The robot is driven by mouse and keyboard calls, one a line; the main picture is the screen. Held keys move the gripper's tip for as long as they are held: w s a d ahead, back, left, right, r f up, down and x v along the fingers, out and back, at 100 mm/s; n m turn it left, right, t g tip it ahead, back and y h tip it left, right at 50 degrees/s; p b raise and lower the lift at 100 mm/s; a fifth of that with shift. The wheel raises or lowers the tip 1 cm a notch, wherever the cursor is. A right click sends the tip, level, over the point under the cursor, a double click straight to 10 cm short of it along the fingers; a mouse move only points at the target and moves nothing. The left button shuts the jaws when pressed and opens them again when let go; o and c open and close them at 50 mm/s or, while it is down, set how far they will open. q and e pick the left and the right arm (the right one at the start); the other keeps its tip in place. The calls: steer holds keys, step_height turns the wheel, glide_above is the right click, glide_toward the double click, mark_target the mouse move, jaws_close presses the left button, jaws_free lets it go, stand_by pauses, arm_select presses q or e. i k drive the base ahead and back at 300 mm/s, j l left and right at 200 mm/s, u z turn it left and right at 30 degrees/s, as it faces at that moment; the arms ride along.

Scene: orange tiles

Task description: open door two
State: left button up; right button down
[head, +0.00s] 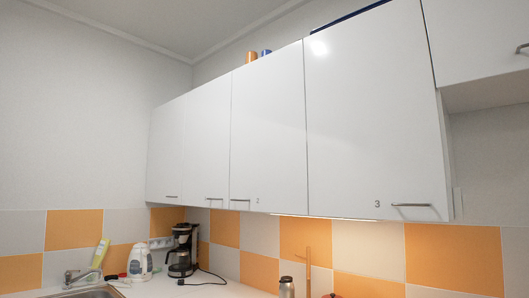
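Door two (268,130) is a white, flat cupboard door in the wall row, with a small dark "2" (257,201) near its lower edge. Its metal bar handle (240,200) sits at the lower left corner, left of the number. The door looks shut, flush with its neighbours. Neither of my grippers is in view, and nothing touches the handle.
Door three (375,110), marked "3", is right of door two, with its handle (411,205) at lower right. Another shut door (207,140) is to the left. Below are a coffee maker (182,250), a kettle (140,262), a flask (287,287) and a sink (95,292).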

mark_target(269, 164)
steer(key=i+j+z, duration=0.3)
steer(key=i+j, duration=0.15)
steer(key=j, duration=0.2)
steer(key=i+j+z, duration=0.1)
steer(key=j, duration=0.25)
steer(key=i+j+z, duration=0.15)
steer(key=i+j, duration=0.15)
steer(key=i+j+z, duration=0.15)
steer(key=j, duration=0.3)
steer(key=i+j+z, duration=0.15)
steer(key=j, duration=0.3)
steer(key=i+j+z, duration=0.15)
steer(key=j, duration=0.25)
